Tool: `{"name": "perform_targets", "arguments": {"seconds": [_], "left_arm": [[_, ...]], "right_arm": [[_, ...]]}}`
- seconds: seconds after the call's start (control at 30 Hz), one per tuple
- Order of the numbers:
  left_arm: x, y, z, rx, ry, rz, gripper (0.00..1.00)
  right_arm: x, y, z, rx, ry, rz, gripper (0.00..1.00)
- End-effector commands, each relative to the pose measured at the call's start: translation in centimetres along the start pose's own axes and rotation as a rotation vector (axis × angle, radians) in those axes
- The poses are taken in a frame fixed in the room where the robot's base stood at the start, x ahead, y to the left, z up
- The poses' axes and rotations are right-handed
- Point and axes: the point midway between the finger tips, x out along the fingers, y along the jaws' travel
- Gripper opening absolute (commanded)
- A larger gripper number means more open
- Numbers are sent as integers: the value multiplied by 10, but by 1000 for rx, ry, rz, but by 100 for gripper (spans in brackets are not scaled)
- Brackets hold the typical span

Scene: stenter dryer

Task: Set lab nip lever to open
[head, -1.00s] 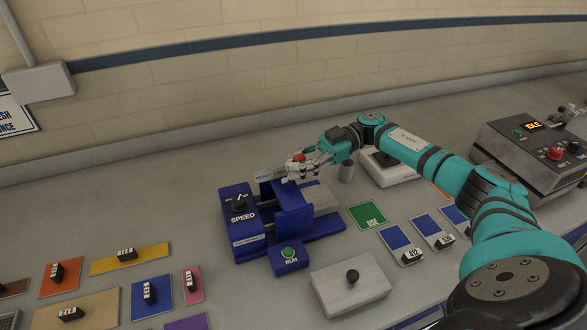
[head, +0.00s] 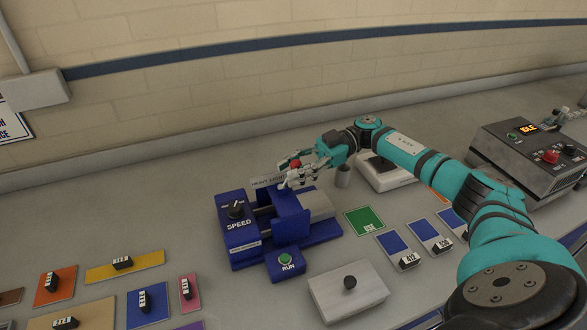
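The lab nip machine (head: 238,246) is blue, with a SPEED dial (head: 235,209) on its left and a RUN button (head: 285,259) on its front block. A lever with a red knob (head: 295,165) stands at its back, beside a grey label plate (head: 268,181). My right gripper (head: 290,177) is at the red knob, with its fingers around or beside it. The fingers look spread, but whether they touch the knob is too small to tell. The lever's shaft is mostly hidden behind the gripper. My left gripper is not in view.
A grey block with a black knob (head: 348,290) sits in front. A green card (head: 364,220) and blue cards (head: 392,243) lie to the right. A grey control box (head: 520,150) stands at the far right. Coloured cards (head: 125,266) with black clips lie at the left.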

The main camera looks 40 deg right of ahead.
Motion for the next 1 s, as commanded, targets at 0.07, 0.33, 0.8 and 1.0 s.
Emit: {"name": "perform_targets", "arguments": {"seconds": [0.07,0.33,0.8,1.0], "left_arm": [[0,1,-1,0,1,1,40],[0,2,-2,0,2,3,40],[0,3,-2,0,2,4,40],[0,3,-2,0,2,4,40]], "right_arm": [[-2,2,-11,-4,0,1,29],[-11,7,-62,-7,0,4,29],[-16,11,-95,-2,1,5,29],[-16,11,-94,-2,1,5,29]]}}
